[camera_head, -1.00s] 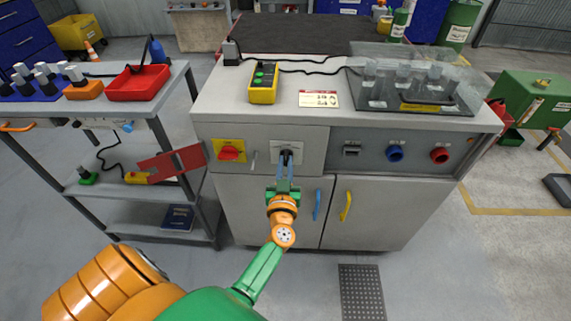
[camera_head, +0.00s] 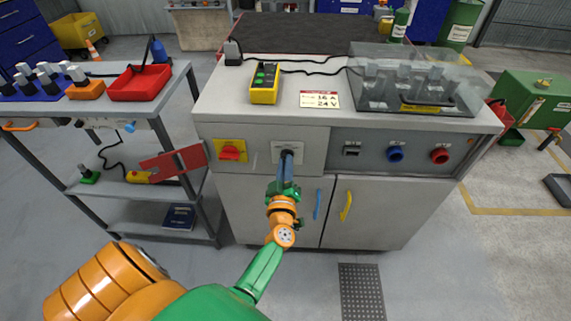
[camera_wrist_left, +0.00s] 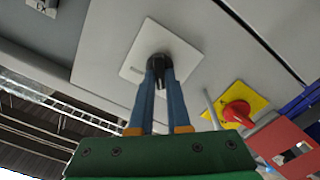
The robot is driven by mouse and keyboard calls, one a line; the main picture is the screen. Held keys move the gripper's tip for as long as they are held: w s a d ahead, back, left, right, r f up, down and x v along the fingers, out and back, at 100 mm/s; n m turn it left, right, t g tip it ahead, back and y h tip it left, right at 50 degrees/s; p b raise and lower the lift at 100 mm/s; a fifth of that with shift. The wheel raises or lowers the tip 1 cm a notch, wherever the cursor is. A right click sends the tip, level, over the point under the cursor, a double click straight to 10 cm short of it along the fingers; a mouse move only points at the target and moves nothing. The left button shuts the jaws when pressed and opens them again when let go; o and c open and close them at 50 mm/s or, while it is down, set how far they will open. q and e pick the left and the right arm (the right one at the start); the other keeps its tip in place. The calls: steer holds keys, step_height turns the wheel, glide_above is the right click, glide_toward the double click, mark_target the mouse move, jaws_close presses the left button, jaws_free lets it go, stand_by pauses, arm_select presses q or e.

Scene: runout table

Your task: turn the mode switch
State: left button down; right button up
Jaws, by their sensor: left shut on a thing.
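The mode switch is a dark knob on a square white plate (camera_head: 278,147) on the cabinet's front panel. In the left wrist view the knob (camera_wrist_left: 160,62) sits in the middle of the plate, between my fingertips. My left gripper (camera_head: 287,156) reaches up to the panel from below and is shut on the mode switch. Its two blue fingers (camera_wrist_left: 161,74) touch the knob from both sides. The fingers hide most of the knob in the head view. The plate appears tilted in the left wrist view. My right gripper is not in view.
A red knob on a yellow plate (camera_head: 230,151) is just left of the switch. A grey panel with blue (camera_head: 395,153) and red (camera_head: 440,156) knobs is to the right. Cabinet door handles, blue (camera_head: 317,204) and yellow (camera_head: 346,206), are below.

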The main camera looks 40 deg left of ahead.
arm_select(q)
steer(key=shift+n, duration=0.9)
steer(key=c, duration=0.9)
jaws_free()
steer(key=p+v, duration=0.2)
steer(key=v, duration=0.5)
steer(key=shift+s+f, duration=0.1)
